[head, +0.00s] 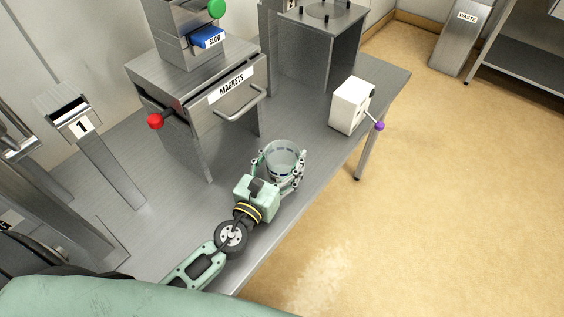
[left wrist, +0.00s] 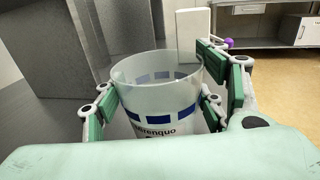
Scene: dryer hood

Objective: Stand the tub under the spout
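The tub (head: 283,158) is a clear, round, open cup with blue marks. It is upright near the front edge of the steel table. In the left wrist view the tub (left wrist: 158,85) shows printed dark lettering and looks empty. My left gripper (head: 279,172) has its fingers on both sides of the tub. In the wrist view its green pads lie close against the tub's left side and near its right side; whether they press on it I cannot tell. The tub's base is hidden. I cannot make out a spout for certain. My right gripper is not in view.
A steel "MAGNETS" housing (head: 185,108) with a red knob (head: 155,121) and handle stands behind the tub. A white box (head: 350,105) with a purple-tipped lever (head: 379,126) stands at the table's right edge. A sloping post labelled "1" (head: 82,126) is at left. Bare table (head: 175,205) lies left of my gripper.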

